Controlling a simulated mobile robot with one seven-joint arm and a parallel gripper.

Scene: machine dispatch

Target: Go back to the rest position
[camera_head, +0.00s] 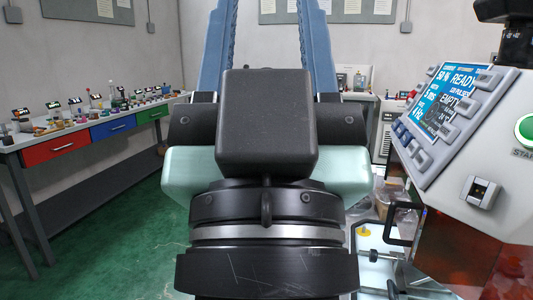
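My gripper (267,35) fills the middle of the head view, seen from behind and pointing up and away. Its two long blue fingers rise on either side of a black block and stand apart. I see only wall between them, and nothing is held in the visible gap. The fingertips are cut off by the top edge. The black and pale green wrist parts below are mine and hide the middle of the room. The gripper touches nothing that I can see.
A machine with a lit screen (447,98) reading READY and EMPTY stands close on the right, with a black handle (402,226) low on its left. A long bench (62,139) with red, blue and green drawers and small items lines the left. Green floor (115,235) is clear between.

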